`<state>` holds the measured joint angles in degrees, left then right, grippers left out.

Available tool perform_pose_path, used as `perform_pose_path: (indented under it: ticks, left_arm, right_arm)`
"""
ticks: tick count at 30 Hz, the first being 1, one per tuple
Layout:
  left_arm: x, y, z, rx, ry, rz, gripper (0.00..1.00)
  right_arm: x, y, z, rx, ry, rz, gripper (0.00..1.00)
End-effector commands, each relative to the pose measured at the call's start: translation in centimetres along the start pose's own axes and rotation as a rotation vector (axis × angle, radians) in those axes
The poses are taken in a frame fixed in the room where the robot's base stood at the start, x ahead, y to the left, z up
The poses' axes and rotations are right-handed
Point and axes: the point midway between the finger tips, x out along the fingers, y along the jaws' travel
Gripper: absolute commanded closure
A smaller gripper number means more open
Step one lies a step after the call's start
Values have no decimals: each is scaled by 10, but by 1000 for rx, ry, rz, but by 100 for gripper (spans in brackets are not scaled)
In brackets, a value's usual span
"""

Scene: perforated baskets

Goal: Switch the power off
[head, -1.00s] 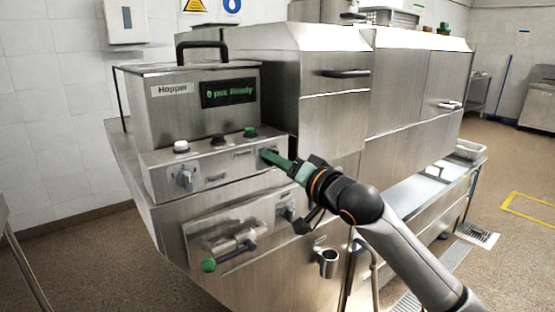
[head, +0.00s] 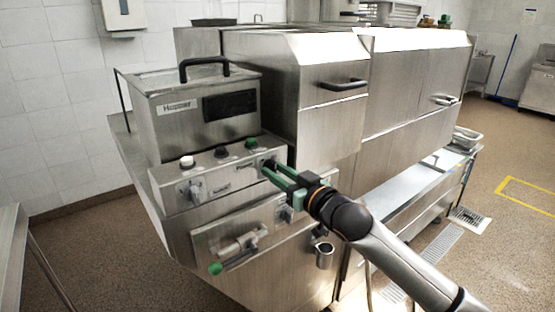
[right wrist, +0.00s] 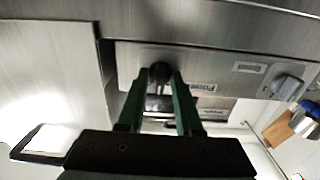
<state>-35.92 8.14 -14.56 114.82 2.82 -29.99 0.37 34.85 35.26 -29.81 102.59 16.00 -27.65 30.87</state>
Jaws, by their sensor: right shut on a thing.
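The control panel (head: 220,170) sits on the front of the steel machine, below the hopper (head: 170,130). My right gripper (head: 267,170) is at the panel's right end, its green fingers shut on the dark power knob (right wrist: 159,72). In the right wrist view the fingers (right wrist: 157,84) stand on either side of this knob, beside a label that seems to read "Power". The fingers hide part of the knob. The hopper's display (head: 230,106) is dark. My left gripper is out of view.
Another knob (head: 190,192) is at the panel's left end. White (head: 187,162), black and green (head: 251,143) buttons line its top. A green-tipped valve handle (head: 230,251) and a metal cup (head: 324,255) are lower on the machine. Floor in front is clear.

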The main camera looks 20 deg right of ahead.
Motion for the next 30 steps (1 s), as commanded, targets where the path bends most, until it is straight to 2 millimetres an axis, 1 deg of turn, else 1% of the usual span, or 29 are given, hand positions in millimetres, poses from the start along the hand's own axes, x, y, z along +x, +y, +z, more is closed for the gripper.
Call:
perform_pose_path:
  ticks: [1, 4, 12, 18, 23, 30]
  left_arm:
    - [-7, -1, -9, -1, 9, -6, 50]
    - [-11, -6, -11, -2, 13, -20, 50]
    - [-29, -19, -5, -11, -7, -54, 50]
    - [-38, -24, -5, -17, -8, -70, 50]
    - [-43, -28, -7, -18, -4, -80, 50]
    - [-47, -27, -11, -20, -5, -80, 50]
  right_arm:
    - [0, 0, -5, -44, -2, 1, 100]
    - [0, 1, -5, -139, -1, 1, 100]
    - [0, 1, -4, -394, -1, 1, 100]
    - [0, 1, -4, -562, 1, 0, 100]
    - [0, 2, -4, -669, 1, 1, 100]
    - [0, 1, -3, -770, 3, 0, 100]
